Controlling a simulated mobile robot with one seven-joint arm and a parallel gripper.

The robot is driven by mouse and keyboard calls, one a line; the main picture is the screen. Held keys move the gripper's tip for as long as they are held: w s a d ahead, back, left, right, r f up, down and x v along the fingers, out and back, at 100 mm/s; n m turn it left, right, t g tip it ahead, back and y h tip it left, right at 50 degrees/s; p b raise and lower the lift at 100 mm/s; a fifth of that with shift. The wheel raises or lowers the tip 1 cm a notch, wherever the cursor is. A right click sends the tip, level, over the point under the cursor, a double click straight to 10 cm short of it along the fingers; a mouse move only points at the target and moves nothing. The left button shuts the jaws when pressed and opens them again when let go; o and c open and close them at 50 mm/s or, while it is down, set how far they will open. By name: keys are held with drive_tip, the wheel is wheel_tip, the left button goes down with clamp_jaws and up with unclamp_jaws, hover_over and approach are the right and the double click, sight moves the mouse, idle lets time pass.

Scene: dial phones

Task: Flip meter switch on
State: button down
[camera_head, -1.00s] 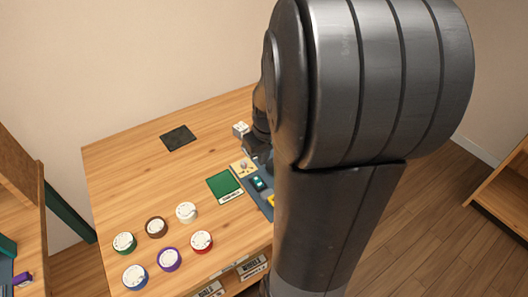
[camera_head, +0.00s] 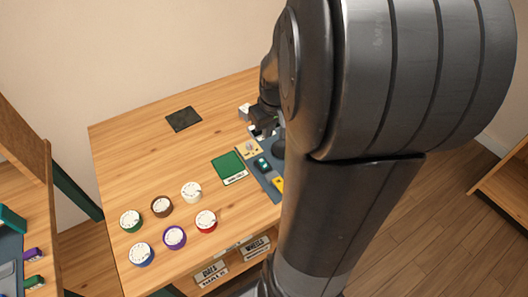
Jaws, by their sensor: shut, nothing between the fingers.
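A small beige plate with a knob or lever on it (camera_head: 250,148), perhaps the meter switch, lies at the right side of the wooden table on a blue-grey mat (camera_head: 262,177). The switch's position is too small to tell. A small white box (camera_head: 245,111) stands just behind it. My gripper (camera_head: 259,131), dark and small in view, is just above and behind the beige plate, close to the white box. Its fingers look shut and hold nothing. Whether it touches the plate or box cannot be told. My arm hides the table's right side.
A green pad (camera_head: 229,166) with a label lies left of the mat. A teal-lit device (camera_head: 262,164) and a yellow item (camera_head: 278,184) are on the mat. Several coloured dials, including a white one (camera_head: 191,190), stand front left. A black pad (camera_head: 183,119) lies at the back.

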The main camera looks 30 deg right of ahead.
sight(262, 161)
drive_tip(key=w+f, duration=0.1)
drive_tip(key=f, duration=0.8)
drive_tip(key=w+f, duration=0.1)
drive_tip(key=f, duration=0.3)
drive_tip(key=shift+w+f, duration=0.3)
drive_tip(key=shift+f, duration=0.1)
drive_tip(key=shift+w+f, duration=0.1)
drive_tip(key=shift+w, duration=0.05)
drive_tip(key=shift+g, duration=0.3)
drive_tip(key=shift+f, duration=0.1)
drive_tip(key=shift+s, duration=0.95)
drive_tip(key=shift+w+r, duration=0.1)
drive_tip(key=shift+r, duration=0.1)
